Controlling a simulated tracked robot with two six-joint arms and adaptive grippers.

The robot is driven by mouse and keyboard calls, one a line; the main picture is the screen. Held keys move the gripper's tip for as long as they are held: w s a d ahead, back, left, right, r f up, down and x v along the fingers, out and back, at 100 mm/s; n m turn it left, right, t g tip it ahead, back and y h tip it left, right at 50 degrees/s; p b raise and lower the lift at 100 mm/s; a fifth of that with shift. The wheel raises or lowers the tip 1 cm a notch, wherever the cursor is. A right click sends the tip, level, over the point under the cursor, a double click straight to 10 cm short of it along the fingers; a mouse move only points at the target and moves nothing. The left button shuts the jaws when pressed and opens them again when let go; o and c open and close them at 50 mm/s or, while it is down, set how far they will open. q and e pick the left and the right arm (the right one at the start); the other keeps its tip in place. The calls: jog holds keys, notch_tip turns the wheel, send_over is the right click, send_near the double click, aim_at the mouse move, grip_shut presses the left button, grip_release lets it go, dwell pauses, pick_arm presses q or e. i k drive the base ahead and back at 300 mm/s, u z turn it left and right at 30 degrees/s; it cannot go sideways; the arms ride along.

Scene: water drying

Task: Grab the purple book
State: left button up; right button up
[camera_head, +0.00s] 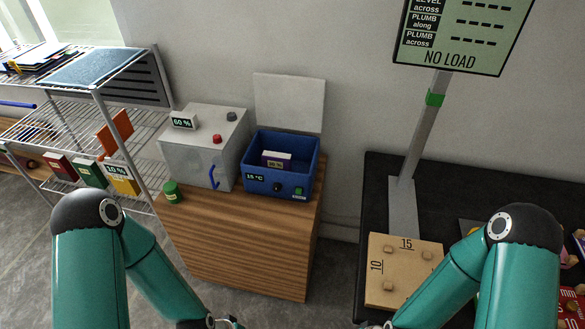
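A small purple book (276,165) with pale pages and a small display label sits inside the open blue box (254,184), which stands on the wooden cabinet. The front wall of the box hides the book's lower part. Only a dark bit of my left gripper (226,322) shows at the bottom edge, in front of the cabinet and well below the book. A bit of my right gripper (376,325) shows at the bottom edge, to the right of the cabinet. The fingers of both are mostly out of frame.
A grey-white box (205,147) with a "60 %" display and a green jar (172,193) stand left of the blue box. A wire shelf (100,124) at left holds several books. A black table (373,207) with a wooden board (402,250) and sign post is at right.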

aim_at(269, 159)
jog(key=u, duration=0.3)
jog(key=i, duration=0.2)
jog(key=z, duration=2.8)
jog(key=k, duration=1.35)
jog(key=z, duration=1.75)
jog(key=i, duration=0.1)
jog(key=u, duration=3.45)
jog(key=i, duration=1)
jog(key=z, duration=0.05)
